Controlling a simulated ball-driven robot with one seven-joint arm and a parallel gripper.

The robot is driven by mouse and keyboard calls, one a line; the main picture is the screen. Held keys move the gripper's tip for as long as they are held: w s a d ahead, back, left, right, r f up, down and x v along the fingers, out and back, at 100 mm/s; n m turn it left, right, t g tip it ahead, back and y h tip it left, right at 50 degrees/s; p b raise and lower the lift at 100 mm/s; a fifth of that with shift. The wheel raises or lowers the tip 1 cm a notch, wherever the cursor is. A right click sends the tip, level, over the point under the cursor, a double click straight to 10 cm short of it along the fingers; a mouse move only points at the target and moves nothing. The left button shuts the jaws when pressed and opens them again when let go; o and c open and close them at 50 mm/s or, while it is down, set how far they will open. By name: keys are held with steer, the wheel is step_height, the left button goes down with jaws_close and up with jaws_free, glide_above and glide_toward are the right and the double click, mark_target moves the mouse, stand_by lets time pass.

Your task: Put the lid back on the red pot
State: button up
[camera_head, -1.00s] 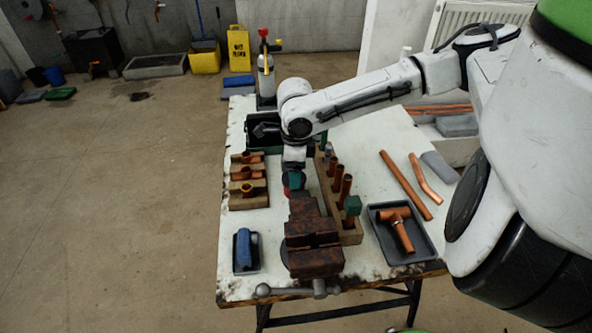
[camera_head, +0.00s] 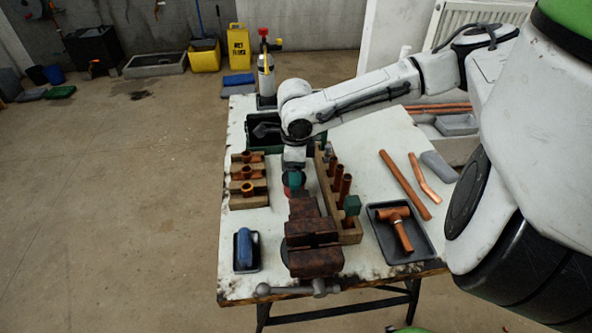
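My gripper (camera_head: 293,182) points straight down behind the rusty vise, near the table's middle. A small teal-green part and a bit of red show at its lower end. I cannot tell whether these are the pot, its lid or part of the gripper. The fingertips are too small and partly hidden by the vise, so their opening cannot be made out. No red pot or separate lid can be clearly made out on the table.
The vise (camera_head: 314,258) stands at the front edge. Wooden racks with copper fittings (camera_head: 248,195) and upright pipes (camera_head: 343,187) flank my gripper. A dark tray (camera_head: 424,243) holds a copper tee; a small tray (camera_head: 246,268) holds a blue item. A gas bottle (camera_head: 266,75) stands behind.

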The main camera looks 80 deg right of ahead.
steer(key=o, duration=1.1)
steer(key=shift+r+p, duration=3.55)
steer(key=shift+p, duration=0.15)
steer(key=shift+c, duration=0.4)
jaws_close()
steer(key=shift+f+b, duration=1.25)
steer(key=shift+f, duration=1)
